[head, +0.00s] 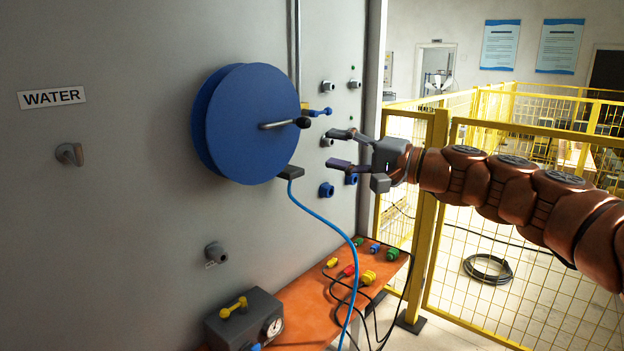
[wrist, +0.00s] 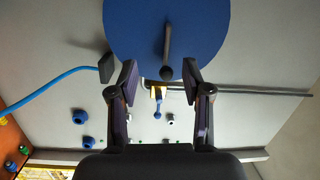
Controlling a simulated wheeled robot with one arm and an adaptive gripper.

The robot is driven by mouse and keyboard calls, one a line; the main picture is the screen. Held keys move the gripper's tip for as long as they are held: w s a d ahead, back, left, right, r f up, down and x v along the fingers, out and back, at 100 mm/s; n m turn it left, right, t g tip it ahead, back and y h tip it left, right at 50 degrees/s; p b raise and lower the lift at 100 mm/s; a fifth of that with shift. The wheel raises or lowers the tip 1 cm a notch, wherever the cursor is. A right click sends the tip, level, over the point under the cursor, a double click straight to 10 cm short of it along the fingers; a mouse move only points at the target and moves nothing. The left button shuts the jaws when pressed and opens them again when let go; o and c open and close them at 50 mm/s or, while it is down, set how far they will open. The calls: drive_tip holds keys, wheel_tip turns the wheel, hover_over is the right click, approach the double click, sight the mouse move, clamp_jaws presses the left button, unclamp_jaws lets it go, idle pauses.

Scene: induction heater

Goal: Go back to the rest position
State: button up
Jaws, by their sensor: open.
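My gripper (head: 338,149) is open and empty in the head view, to the right of a blue disc-shaped reel (head: 250,125) on the grey panel. The reel has a crank handle with a black knob (head: 302,122), which points toward my gripper but is apart from it. In the wrist view, my two fingers (wrist: 163,85) stand wide apart, with the reel's lower part (wrist: 140,25) and its handle (wrist: 167,50) beyond them. A small blue-handled valve with a yellow body (wrist: 157,98) shows between the fingers. My arm reaches in from the right.
A blue hose (head: 335,230) hangs from a dark block (head: 290,172) below the reel. An orange shelf (head: 305,302) holds coloured connectors, cables and a grey gauge box (head: 243,320). Blue fittings (head: 327,190) sit on the panel near my gripper. A yellow mesh fence (head: 490,220) stands behind my arm.

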drive_tip(key=s+a+f+n+g+h, duration=0.35)
drive_tip(key=s+f, duration=0.35)
drive_tip(key=s, duration=0.3)
drive_tip(key=s+a+f+n+g+h, duration=0.2)
drive_tip(key=s+a+f+g+h, duration=0.15)
drive_tip(key=s+f, duration=0.5)
drive_tip(key=s+d+f+m+g+h, duration=0.1)
drive_tip(key=s+d+f+g+h, duration=0.3)
drive_tip(key=s+d+f+h, duration=0.5)
drive_tip(key=s+d+f, duration=0.9)
drive_tip(key=s+d, duration=0.2)
drive_tip(key=s, duration=0.2)
drive_tip(key=shift+f+p, duration=0.2)
drive_tip(key=shift+p, duration=0.2)
drive_tip(key=shift+w, duration=0.1)
drive_tip(key=shift+c, duration=0.6)
drive_tip(key=shift+a, duration=0.1)
